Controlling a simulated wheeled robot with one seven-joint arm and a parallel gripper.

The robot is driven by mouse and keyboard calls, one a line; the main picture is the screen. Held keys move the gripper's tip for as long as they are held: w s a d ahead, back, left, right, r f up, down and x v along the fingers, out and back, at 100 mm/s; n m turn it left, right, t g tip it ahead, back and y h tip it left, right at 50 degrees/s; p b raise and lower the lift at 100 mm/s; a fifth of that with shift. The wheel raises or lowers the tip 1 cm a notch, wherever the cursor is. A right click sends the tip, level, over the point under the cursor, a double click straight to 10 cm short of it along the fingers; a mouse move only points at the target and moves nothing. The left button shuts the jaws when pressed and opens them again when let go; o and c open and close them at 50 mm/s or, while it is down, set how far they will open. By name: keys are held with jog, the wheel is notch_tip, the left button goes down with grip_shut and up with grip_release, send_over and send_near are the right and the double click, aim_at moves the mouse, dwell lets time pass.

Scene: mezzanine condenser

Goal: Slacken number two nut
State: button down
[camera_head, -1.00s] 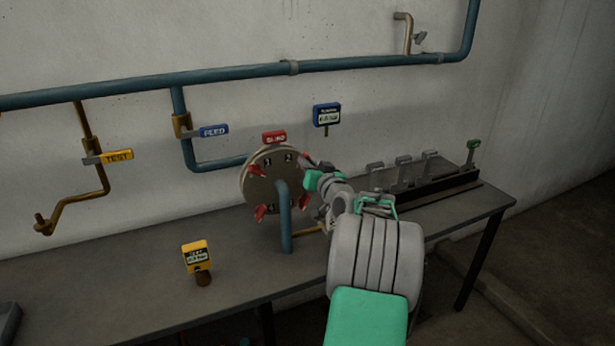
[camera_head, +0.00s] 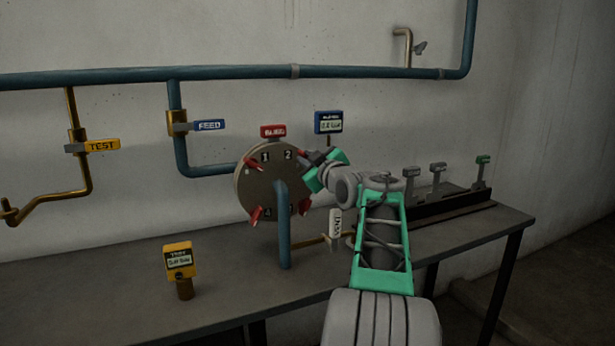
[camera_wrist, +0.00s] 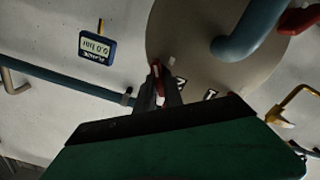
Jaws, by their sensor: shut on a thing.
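The round flange plate (camera_head: 250,195) stands on the bench with numbers marked beside its red nuts. The number two nut (camera_head: 304,155) is at the plate's upper right, mostly covered by my gripper (camera_head: 314,158). In the wrist view, a red piece of that nut (camera_wrist: 157,80) shows between my dark fingers, with a number mark beside it. My gripper is shut on it. Other red nuts are at the upper left (camera_head: 253,166), lower left (camera_head: 257,214) and lower right (camera_head: 304,207).
A blue pipe (camera_head: 283,225) rises in front of the plate. A blue gauge (camera_head: 328,122) is behind my gripper and reads 0.0 bar in the wrist view. A yellow gauge (camera_head: 180,259) stands on the bench (camera_head: 120,285). A rack (camera_head: 440,205) is at right.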

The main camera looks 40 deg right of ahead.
jog(key=shift+f+n+b, duration=0.15)
jog(key=shift+n+b, duration=0.75)
jog(key=shift+b, duration=0.05)
jog(key=c, duration=1.5)
grip_release()
jog(key=shift+o, duration=0.2)
jog(key=v, duration=0.7)
jog(key=shift+s+b, duration=0.3)
jog(key=shift+s, duration=0.1)
jog(key=shift+a, duration=0.15)
